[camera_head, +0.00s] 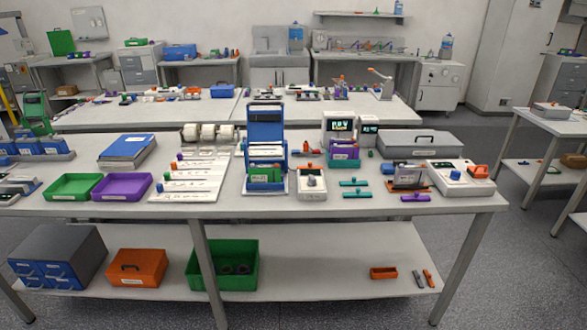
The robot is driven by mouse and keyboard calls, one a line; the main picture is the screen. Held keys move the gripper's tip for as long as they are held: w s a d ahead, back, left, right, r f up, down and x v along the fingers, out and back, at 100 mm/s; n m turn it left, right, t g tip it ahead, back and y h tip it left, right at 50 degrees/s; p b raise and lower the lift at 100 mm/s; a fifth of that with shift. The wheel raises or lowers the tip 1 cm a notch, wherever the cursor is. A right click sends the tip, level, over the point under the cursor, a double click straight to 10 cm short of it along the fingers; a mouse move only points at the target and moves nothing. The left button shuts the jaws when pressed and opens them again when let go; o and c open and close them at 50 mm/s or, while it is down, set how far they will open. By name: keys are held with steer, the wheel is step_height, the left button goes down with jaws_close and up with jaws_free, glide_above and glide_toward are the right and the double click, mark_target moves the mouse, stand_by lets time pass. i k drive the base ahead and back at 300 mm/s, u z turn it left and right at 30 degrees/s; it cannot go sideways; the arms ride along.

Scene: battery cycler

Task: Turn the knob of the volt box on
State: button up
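A small white box (312,194) with a grey knob (311,181) and an orange part above it stands at the front middle of the bench. A wider white box (457,181) with an orange knob (478,172) and a smaller orange-red button stands at the right end. Labels on both are too small to read, so I cannot tell which one is the volt box. The knob positions are also too small to judge. My gripper is not in view.
The white bench (420,211) holds a blue rack (265,125), a purple bin (344,153), two white display units, a grey case (414,142), and green and purple trays (122,187). Teal and purple clips lie between the white boxes. A lower shelf (330,255) holds bins.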

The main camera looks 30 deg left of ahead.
mark_target(312, 182)
steer(key=u, duration=0.35)
steer(key=i, duration=0.7)
steer(key=u, duration=0.8)
steer(key=i, duration=0.5)
steer(key=u, duration=0.95)
steer(key=i, duration=1)
steer(key=u, duration=0.15)
